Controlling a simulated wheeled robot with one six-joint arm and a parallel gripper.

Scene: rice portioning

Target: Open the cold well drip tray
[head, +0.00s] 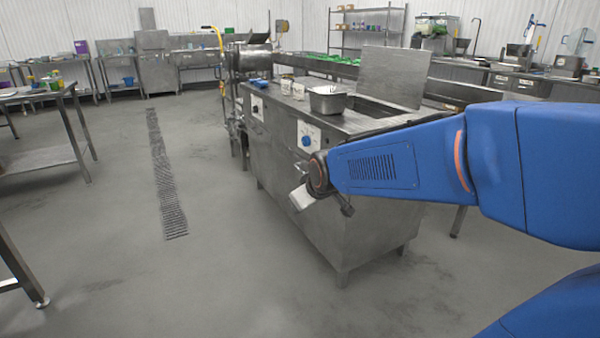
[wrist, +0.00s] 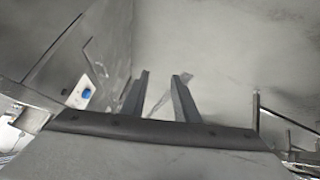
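The stainless cold well unit (head: 340,230) stands in the middle of the head view, with its lid (head: 393,77) raised. A white panel with a blue knob (head: 307,141) is on its front; the knob also shows in the wrist view (wrist: 86,94). I cannot make out the drip tray for certain in either view. My gripper is low in front of the unit's front face, partly hidden by my blue arm in the head view. In the wrist view my gripper (wrist: 163,75) has its two dark fingers apart. A thin grey shape shows beyond them; I cannot tell what it is.
A metal pan (head: 327,100) and small white tubs (head: 292,88) stand on the unit's top. A floor drain grate (head: 163,180) runs along the open floor to the left. A steel table (head: 40,155) stands at the far left. The floor before the unit is clear.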

